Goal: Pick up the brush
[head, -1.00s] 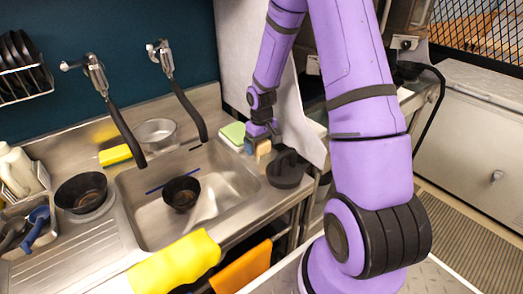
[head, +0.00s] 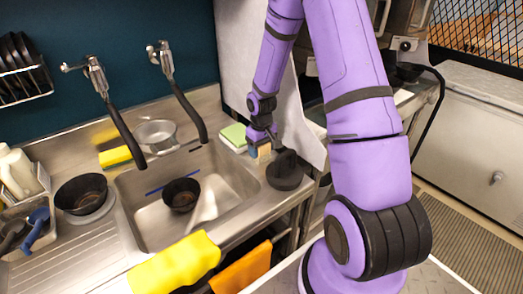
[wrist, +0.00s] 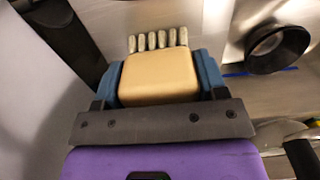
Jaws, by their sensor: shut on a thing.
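The brush (wrist: 158,76) has a tan, block-shaped body with a row of pale bristle tufts along its far edge in the wrist view. My gripper (wrist: 160,88) is shut on the tan body, with one blue finger pressed on each side. In the head view the brush (head: 264,149) shows as a small tan patch under my gripper (head: 262,143), at the right end of the sink counter. I cannot tell whether the brush still touches the counter.
A green-and-white sponge (head: 234,136) lies just left of my gripper, and a dark round object (head: 285,171) stands close on its right. The sink basin (head: 222,188) holds a black bowl (head: 181,194). A white panel (head: 302,120) rises behind the arm.

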